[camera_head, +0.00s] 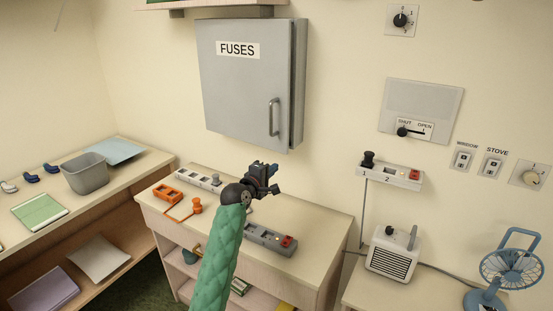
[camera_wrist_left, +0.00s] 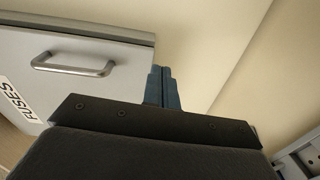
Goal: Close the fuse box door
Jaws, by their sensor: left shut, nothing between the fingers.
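The grey fuse box door (camera_head: 240,85), labelled FUSES, is on the wall in the head view, with a metal handle (camera_head: 273,117) near its right edge. My left gripper (camera_head: 270,178) is below the door's lower right corner, shut and empty, apart from the handle. Its fingers (camera_wrist_left: 162,86) are together. My right gripper is out of view.
A wooden shelf unit (camera_head: 320,225) stands below the box, with an orange device (camera_head: 167,194) and grey switch strips (camera_head: 270,239) on top. A wall switch strip (camera_head: 393,174), a heater (camera_head: 393,253) and a blue fan (camera_head: 510,268) are at the right.

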